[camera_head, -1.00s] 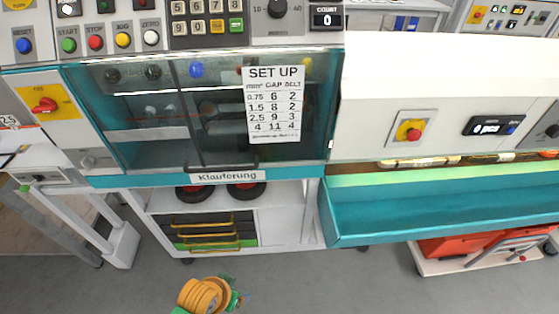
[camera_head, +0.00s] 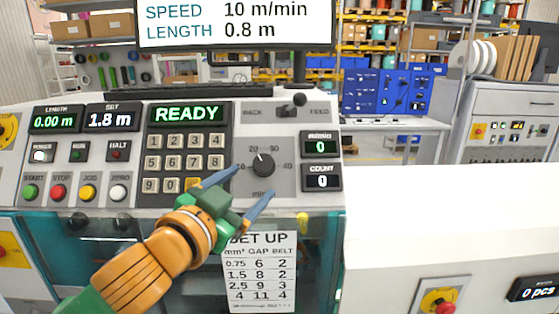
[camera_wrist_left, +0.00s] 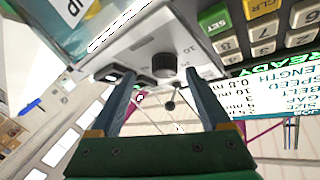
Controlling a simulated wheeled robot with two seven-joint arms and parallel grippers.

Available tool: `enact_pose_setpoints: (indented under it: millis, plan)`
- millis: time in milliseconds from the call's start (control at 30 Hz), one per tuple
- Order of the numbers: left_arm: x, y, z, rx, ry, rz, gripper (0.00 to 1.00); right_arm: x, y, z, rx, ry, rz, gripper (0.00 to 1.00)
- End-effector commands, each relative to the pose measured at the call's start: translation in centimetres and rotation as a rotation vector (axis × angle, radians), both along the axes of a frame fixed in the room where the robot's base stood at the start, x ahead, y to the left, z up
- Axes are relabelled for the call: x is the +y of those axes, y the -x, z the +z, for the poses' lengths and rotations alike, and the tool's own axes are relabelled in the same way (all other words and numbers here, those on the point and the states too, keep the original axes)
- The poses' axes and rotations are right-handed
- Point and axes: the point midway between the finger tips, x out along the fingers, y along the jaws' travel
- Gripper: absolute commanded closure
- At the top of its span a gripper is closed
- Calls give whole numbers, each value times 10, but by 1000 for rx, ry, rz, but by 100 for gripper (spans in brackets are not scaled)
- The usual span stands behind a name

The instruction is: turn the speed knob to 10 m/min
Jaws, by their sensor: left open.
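The speed knob (camera_head: 263,165) is a black round knob on the grey panel, with a printed scale around it. Its white pointer tilts up and left, towards the 20 mark. My left gripper (camera_head: 253,184) is open, its two blue-grey fingers reaching up towards the knob from below left. In the left wrist view the knob (camera_wrist_left: 165,65) shows ahead, between the two fingers and apart from them. Part of the scale's lower left is hard to read beside the fingers. My right gripper is not in view.
A screen (camera_head: 235,24) above reads speed 10 m/min and length 0.8 m. The keypad (camera_head: 185,160) lies left of the knob, the count displays (camera_head: 321,163) right, and a small lever (camera_head: 291,103) above. A white cover (camera_head: 440,220) is at right.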

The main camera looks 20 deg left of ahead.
Motion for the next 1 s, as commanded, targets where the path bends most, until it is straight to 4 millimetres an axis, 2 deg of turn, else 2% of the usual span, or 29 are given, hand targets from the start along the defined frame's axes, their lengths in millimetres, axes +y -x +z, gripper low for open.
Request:
enact_pose_setpoints:
  millis: [100, 300, 400, 500, 700, 767, 1000]
  plan:
    - [0, -8, 8, -9, 1, 2, 19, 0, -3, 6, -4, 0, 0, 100]
    - [-5, -48, 9, -6, 0, 3, 19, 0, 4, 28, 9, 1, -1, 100]
    - [-7, -62, 8, -8, 1, 3, 19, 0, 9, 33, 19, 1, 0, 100]
    - [-8, -69, 5, -10, -1, 2, 19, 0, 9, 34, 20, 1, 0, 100]
    - [-8, -70, 3, -11, -2, 3, 19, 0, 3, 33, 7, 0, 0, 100]
    - [-8, -70, 3, -11, -2, 3, 34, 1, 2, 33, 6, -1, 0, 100]
    - [-8, -70, 3, -10, -1, 3, 99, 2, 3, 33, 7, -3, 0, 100]
